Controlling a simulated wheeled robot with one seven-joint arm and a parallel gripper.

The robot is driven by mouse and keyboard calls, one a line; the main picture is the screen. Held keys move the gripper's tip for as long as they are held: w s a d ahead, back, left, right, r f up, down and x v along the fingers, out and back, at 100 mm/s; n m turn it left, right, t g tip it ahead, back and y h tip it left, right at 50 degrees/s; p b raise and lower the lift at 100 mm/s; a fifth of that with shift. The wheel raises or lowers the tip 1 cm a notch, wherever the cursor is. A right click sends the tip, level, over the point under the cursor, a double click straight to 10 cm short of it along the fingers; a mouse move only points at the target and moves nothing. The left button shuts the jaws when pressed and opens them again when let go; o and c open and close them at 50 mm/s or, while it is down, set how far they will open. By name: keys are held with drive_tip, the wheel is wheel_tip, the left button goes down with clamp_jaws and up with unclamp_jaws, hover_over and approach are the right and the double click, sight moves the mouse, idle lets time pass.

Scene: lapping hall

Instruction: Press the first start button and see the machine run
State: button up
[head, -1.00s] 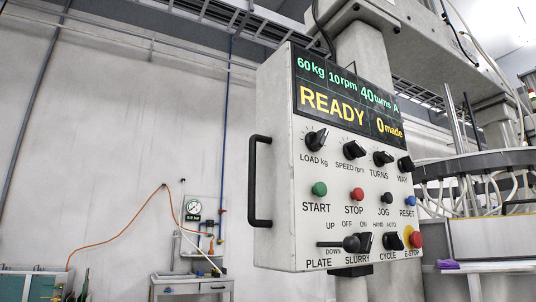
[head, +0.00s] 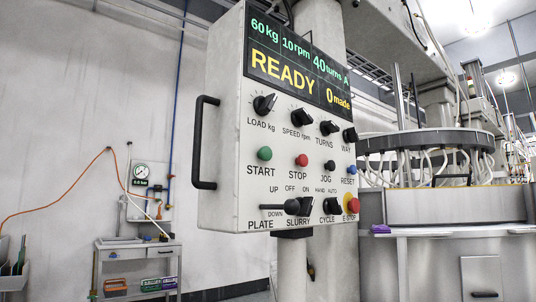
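The control box (head: 222,140) hangs on a column in the middle of the head view. Its screen (head: 298,65) reads 60 kg, 10 rpm, 40 turns, A, READY and 0 made. The green START button (head: 265,154) is at the left of the button row, with the red STOP button (head: 301,160) to its right. JOG and RESET buttons and a red E-STOP (head: 352,204) on yellow are further right. The machine (head: 430,150), with a dark ring and many pale hoses, stands at the right. My gripper is not in view.
A black handle (head: 204,143) sticks out from the box's left side. A small sink bench (head: 138,252) with a pressure gauge (head: 141,171) above it stands by the back wall. A steel ledge (head: 450,231) runs along the machine's front, with a purple item (head: 381,229) on it.

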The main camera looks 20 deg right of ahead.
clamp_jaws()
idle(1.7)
